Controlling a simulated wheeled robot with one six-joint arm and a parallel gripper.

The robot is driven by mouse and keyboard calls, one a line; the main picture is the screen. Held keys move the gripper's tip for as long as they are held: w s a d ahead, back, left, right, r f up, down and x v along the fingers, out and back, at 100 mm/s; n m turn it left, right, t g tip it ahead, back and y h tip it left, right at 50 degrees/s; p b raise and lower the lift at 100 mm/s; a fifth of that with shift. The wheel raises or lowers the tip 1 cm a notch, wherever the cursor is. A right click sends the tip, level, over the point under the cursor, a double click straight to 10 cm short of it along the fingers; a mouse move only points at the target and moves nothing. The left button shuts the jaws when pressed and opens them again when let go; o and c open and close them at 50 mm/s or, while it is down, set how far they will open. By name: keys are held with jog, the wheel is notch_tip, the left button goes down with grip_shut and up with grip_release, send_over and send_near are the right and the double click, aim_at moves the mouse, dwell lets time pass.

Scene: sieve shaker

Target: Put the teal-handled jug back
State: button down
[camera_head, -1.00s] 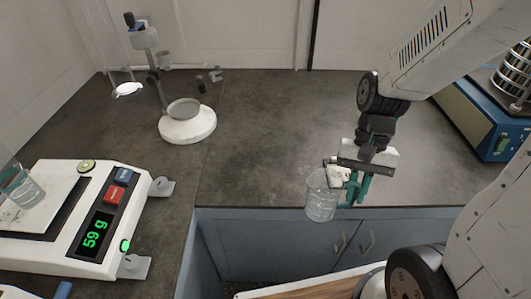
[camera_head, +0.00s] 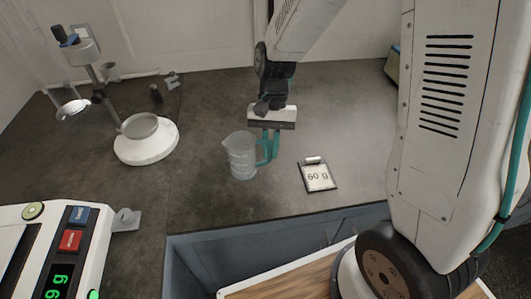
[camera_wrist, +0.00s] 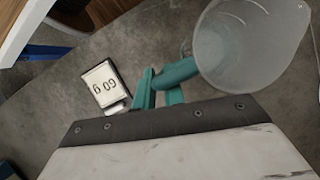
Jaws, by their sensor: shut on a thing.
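The clear jug with the teal handle (camera_head: 240,158) is upright over the dark counter, left of the card in the head view. My gripper (camera_head: 270,154) is shut on its handle, coming down from above. In the wrist view the jug (camera_wrist: 245,45) is at the upper right, and the teal fingers of my gripper (camera_wrist: 160,88) meet its handle (camera_wrist: 178,72). I cannot tell whether the jug's base touches the counter. A card reading "60 g" (camera_head: 318,177) lies just right of the jug; the wrist view also shows it (camera_wrist: 102,84).
A white-based stand (camera_head: 146,150) is at the back left. A balance with red and blue buttons (camera_head: 50,225) is at the front left, partly cut off. The counter (camera_head: 210,110) is clear behind the jug. Its front edge and a wooden-topped surface (camera_head: 300,284) are nearer me.

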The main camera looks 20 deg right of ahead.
jog(key=shift+w+a, duration=0.4)
jog(key=shift+w, duration=0.35)
jog(key=shift+f, duration=1.8)
jog(key=shift+f, duration=0.2)
jog(key=c, duration=1.5)
grip_release()
jog(key=v, duration=1.2)
jog(key=s+d+r+n+t, duration=0.2)
jog(key=s+d+r, duration=0.1)
jog(key=s+r, duration=0.65)
jog(key=s+d+n+t, duration=0.1)
jog(key=s, duration=0.3)
jog(key=s+d+r+n+t+h, duration=0.1)
jog(key=s, duration=0.4)
jog(key=s+d+r+n+t+h, duration=0.1)
jog(key=s, duration=0.3)
jog(key=shift+s+d+t, duration=0.3)
jog(key=shift+s+d, duration=0.05)
jog(key=shift+s, duration=0.05)
